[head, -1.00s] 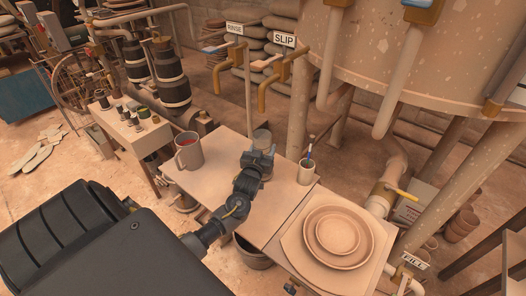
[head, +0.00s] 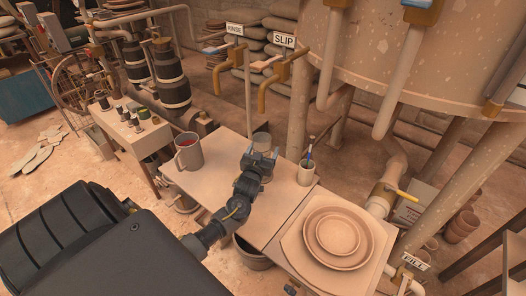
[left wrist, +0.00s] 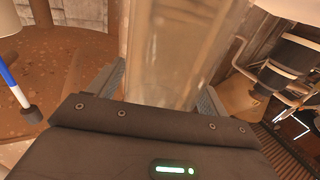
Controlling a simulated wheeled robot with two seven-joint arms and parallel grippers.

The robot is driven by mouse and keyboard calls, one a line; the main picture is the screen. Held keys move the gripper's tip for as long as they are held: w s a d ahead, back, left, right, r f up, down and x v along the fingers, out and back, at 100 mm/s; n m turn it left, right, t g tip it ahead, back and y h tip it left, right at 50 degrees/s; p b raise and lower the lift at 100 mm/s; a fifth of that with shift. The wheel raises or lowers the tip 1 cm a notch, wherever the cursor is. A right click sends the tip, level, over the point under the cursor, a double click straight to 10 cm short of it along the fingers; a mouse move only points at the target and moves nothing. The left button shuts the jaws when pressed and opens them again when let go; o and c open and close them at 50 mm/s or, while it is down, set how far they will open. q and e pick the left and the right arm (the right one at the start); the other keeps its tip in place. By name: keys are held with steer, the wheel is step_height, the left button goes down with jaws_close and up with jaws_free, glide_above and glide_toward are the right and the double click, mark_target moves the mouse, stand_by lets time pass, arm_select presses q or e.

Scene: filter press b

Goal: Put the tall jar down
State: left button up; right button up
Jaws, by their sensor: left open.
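The tall jar (head: 262,139) is clear glass and looks upright at the far side of the pale table (head: 225,147). Its lower part is hidden behind my left gripper, so I cannot see its base meet the table. My left gripper (head: 261,160) is open, with its fingers on either side of the jar. In the left wrist view the jar (left wrist: 178,50) fills the space between the spread fingers (left wrist: 160,92). I cannot tell whether either finger touches the glass. My right gripper is not in view.
A mug (head: 188,152) with red contents stands left of the jar. A cup with a blue-handled tool (head: 306,172) stands to its right. Stacked plates (head: 338,235) lie at front right. SLIP and RINSE taps (head: 270,75) rise behind. The table's middle is clear.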

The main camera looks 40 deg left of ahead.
arm_select(q)
steer(key=v, duration=1.2)
steer(key=shift+p, duration=0.4)
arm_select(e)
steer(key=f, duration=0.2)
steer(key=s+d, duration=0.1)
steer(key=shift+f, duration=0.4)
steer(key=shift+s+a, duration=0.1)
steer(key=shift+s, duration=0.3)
